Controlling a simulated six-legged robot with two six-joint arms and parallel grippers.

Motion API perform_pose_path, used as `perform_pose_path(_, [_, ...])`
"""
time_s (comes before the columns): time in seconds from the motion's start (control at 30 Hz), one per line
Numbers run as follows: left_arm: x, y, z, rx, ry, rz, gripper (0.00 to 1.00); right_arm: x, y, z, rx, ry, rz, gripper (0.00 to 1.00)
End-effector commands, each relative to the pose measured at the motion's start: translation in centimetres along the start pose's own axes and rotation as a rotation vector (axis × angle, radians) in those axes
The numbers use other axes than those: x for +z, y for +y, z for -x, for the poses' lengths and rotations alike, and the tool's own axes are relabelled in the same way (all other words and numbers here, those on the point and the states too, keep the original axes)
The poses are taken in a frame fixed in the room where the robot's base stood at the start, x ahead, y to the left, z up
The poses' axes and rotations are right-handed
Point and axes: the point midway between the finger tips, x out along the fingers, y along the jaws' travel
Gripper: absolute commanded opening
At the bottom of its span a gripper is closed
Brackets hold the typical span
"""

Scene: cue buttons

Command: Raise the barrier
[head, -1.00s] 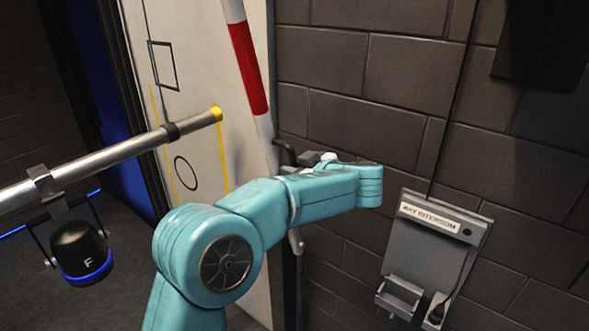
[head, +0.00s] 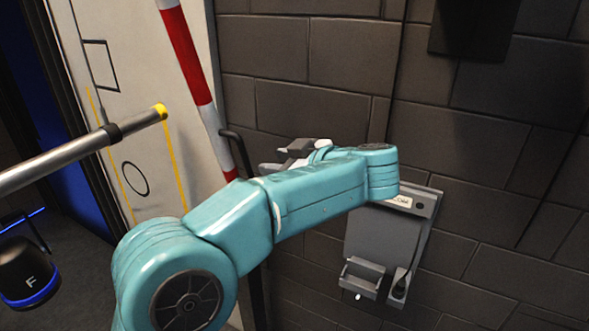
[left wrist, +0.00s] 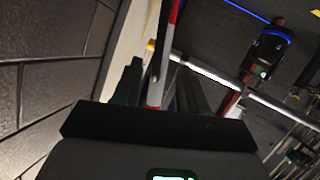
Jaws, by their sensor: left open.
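A red and white striped pole (head: 187,50), which looks like the barrier, stands steep and leans to the upper left beside the pale panel in the head view. My left gripper (head: 280,155) is open and lies just right of the pole's lower part. In the left wrist view, the pole (left wrist: 165,45) runs between the two dark fingers of the left gripper (left wrist: 160,85). I cannot tell whether they touch it. A dark bent bar (head: 233,145) rises next to the pole. The pole's bottom end is hidden behind my arm. My right gripper does not show.
A grey intercom box (head: 375,250) hangs on the dark brick wall (head: 300,60), partly covered by my arm. A metal rail with a yellow tip (head: 160,111) juts in from the left. A black lamp marked F (head: 25,270) hangs below it.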

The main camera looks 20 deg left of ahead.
Motion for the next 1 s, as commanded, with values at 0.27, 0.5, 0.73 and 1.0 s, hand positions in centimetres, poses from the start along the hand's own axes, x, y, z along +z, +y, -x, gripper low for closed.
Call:
perform_pose_path(0.27, [0.1, 0.0, 4.2, 0.000, -0.001, -0.001, 0.42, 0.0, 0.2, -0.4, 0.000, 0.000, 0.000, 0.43])
perform_pose_path(0.5, [0.0, 0.0, 4.7, -0.001, -0.001, -0.001, 0.42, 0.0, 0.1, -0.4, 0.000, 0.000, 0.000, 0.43])
perform_pose_path(0.73, [0.0, 0.0, 4.7, -0.001, -0.001, -0.001, 0.42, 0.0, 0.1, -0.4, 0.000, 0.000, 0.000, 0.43])
perform_pose_path(1.0, [2.6, -1.5, -1.6, -0.125, 0.022, -0.046, 0.42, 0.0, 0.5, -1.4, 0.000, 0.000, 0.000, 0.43])
